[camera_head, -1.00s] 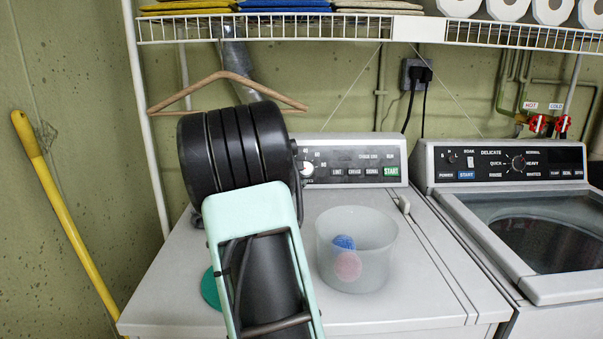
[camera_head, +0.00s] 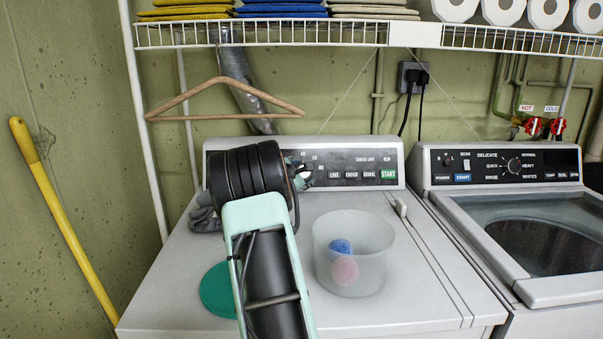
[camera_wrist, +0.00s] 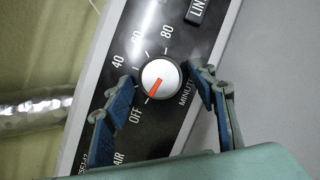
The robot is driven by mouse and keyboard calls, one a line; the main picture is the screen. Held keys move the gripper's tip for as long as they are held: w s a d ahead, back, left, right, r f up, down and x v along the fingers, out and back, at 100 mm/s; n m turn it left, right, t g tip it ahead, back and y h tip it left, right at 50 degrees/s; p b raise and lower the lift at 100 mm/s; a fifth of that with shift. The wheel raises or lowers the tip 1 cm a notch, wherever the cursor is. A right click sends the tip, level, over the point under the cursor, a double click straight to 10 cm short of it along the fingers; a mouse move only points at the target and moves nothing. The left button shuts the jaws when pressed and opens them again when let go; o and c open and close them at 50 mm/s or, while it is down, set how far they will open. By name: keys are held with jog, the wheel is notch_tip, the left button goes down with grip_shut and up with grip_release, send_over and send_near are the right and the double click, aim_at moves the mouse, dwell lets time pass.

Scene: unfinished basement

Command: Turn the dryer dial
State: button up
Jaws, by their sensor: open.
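The dryer dial (camera_wrist: 160,80) is a round silver knob with a red pointer line, on the black control panel in the wrist view. Its pointer lies toward the OFF mark. My gripper (camera_wrist: 158,88) is open, with one blue-padded finger on each side of the dial. I cannot tell whether either finger touches it. In the head view my arm hides the dial, and part of my gripper (camera_head: 300,172) shows in front of the panel of the dryer (camera_head: 400,300).
A translucent tub (camera_head: 380,255) with a blue and a pink ball stands on the dryer top, right of my arm. A green disc (camera_head: 215,290) lies to the left. A wooden hanger (camera_head: 225,115) hangs from the shelf (camera_head: 340,35). A washer (camera_head: 570,290) stands at right.

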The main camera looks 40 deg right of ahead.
jog(key=shift+c, duration=0.7)
jog(key=c, duration=1)
jog(key=shift+r+m+p, duration=0.2)
jog(key=shift+m+p, duration=0.1)
jog(key=shift+p, duration=0.05)
jog(key=shift+r+p, duration=0.1)
jog(key=shift+p, duration=0.2)
jog(key=m+g+p, duration=0.1)
jog(key=m+p, duration=0.2)
jog(key=shift+r+y, duration=0.2)
jog(key=shift+y, duration=0.2)
jog(key=m+g+y+p, duration=0.1)
jog(key=m+p, duration=0.2)
jog(key=shift+d+f+m+p, duration=0.1)
jog(key=shift+m+p, duration=0.3)
jog(key=shift+y, duration=0.3)
